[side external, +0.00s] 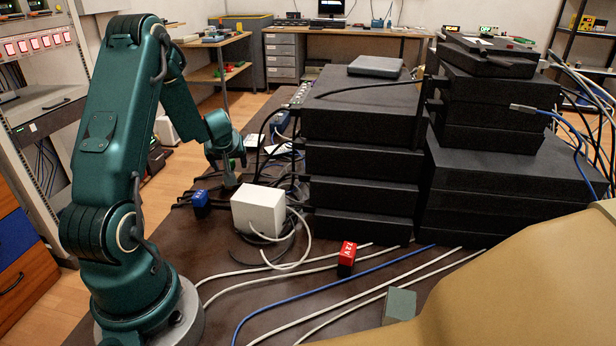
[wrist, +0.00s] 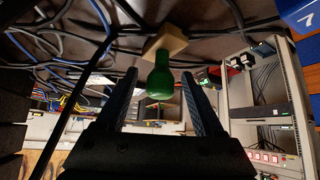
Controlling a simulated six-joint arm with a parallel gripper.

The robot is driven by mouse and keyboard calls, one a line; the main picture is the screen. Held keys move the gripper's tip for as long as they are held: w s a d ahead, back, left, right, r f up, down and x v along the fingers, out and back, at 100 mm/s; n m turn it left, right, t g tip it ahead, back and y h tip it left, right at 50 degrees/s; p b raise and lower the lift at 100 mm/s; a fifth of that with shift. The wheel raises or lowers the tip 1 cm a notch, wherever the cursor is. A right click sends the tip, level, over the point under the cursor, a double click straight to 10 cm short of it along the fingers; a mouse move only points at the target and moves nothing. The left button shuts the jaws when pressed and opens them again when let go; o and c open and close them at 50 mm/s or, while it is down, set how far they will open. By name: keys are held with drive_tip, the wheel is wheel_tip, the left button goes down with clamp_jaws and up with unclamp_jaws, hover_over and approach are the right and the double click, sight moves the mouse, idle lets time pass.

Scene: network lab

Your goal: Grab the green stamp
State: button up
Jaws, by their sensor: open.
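The green stamp shows in the wrist view, with a round green handle (wrist: 160,82) and a pale wooden block (wrist: 168,41) at its far end. My gripper (wrist: 160,74) is open, with one finger on each side of the green handle. Gaps show between the handle and both fingers, and I see no grip on it. In the side external view my gripper (side external: 226,178) points down at the far left part of the dark table, behind a white box. The stamp cannot be made out clearly there.
Loose cables run across the table (side external: 230,292). Black equipment stacks (side external: 362,160) rise to the right. A red block (side external: 347,254) sits in front.

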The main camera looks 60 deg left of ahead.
drive_tip(key=shift+x, duration=1.05)
clamp_jaws()
drive_tip(key=shift+r, duration=0.1)
